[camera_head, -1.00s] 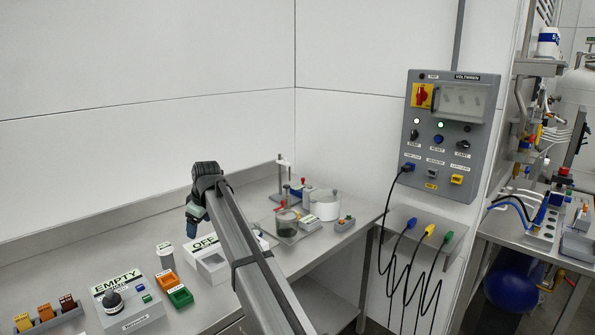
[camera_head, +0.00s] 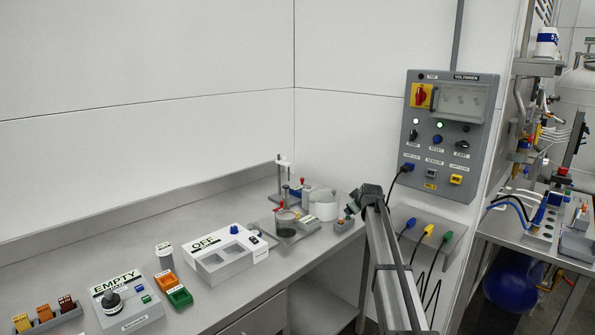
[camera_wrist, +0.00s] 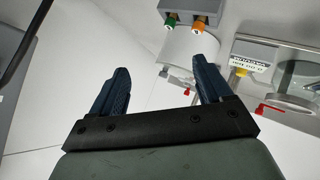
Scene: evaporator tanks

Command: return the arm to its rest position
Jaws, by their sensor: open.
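My arm (camera_head: 390,265) rises from the bottom edge in the head view, right of the bench, in front of the cable shelf. My gripper (camera_head: 351,206) is at its upper end, near the bench's right end, small and partly hidden by my wrist. In the wrist view my gripper (camera_wrist: 162,80) shows two dark blue fingers spread well apart. Nothing is between them but pale background. A white cylinder (camera_wrist: 190,50) and a grey box with green and orange buttons (camera_wrist: 190,14) lie beyond the fingertips.
The grey control panel (camera_head: 447,135) and shelf with coloured plugs (camera_head: 428,232) stand close to my arm, with black cables hanging. On the bench (camera_head: 215,299) are the OFF box (camera_head: 222,262), the EMPTY box (camera_head: 125,302), a beaker (camera_head: 286,224) and coloured trays. The air above the bench's left is clear.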

